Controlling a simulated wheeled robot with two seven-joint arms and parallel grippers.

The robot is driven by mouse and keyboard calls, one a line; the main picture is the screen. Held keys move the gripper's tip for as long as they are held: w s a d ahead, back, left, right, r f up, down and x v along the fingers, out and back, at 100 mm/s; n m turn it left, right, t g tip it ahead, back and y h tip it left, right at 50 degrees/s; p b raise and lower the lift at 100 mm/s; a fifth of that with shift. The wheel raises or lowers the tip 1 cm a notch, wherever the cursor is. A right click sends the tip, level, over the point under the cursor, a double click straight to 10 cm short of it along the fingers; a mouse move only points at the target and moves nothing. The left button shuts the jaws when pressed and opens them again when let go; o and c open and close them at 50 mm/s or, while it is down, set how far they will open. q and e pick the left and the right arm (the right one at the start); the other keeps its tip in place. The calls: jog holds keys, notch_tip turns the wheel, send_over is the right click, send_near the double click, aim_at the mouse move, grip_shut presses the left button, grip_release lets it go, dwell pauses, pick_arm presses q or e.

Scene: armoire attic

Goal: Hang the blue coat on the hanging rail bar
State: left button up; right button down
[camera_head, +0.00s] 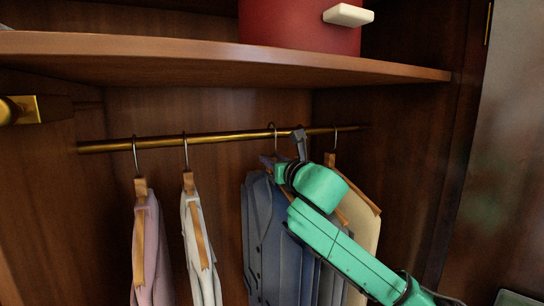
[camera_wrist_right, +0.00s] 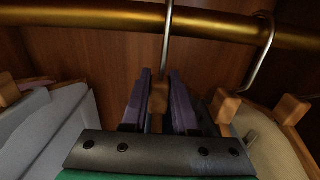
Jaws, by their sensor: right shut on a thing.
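The blue coat (camera_head: 262,240) hangs below the brass rail bar (camera_head: 225,137) in the head view. Its metal hook (camera_head: 273,129) reaches the bar and rises above it; I cannot tell if it bears on it. My right gripper (camera_head: 284,160) is at the top of the coat, just under the bar, and partly covers the hanger. In the right wrist view, two purple fingers are shut on the wooden hanger neck (camera_wrist_right: 158,92). The hook (camera_wrist_right: 167,40) runs up in front of the bar (camera_wrist_right: 215,27) and its top is cut off. My left gripper is not in view.
A pink garment (camera_head: 150,250) and a white garment (camera_head: 196,245) hang to the left. A cream garment (camera_head: 365,235) hangs close on the right, partly behind my arm. A shelf (camera_head: 200,48) with a red box (camera_head: 300,28) is above. The bar is free between the white garment and blue coat.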

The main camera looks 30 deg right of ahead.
jog(key=shift+f, duration=0.2)
jog(key=shift+w+f, duration=0.1)
jog(key=shift+w, duration=0.1)
jog(key=c, duration=0.9)
grip_release()
jog(key=o, duration=0.3)
jog(key=shift+s, duration=0.1)
jog(key=shift+s+a, duration=0.1)
jog(key=shift+s, duration=0.05)
jog(key=shift+f, duration=0.15)
jog(key=s+b, duration=0.3)
jog(key=s, duration=0.1)
jog(key=s+b, duration=0.3)
jog(key=s, duration=0.2)
jog(key=s+b, duration=0.3)
jog(key=s, duration=0.2)
jog(key=shift+s+a, duration=0.2)
jog(key=shift+a, duration=0.2)
jog(key=shift+s, duration=0.1)
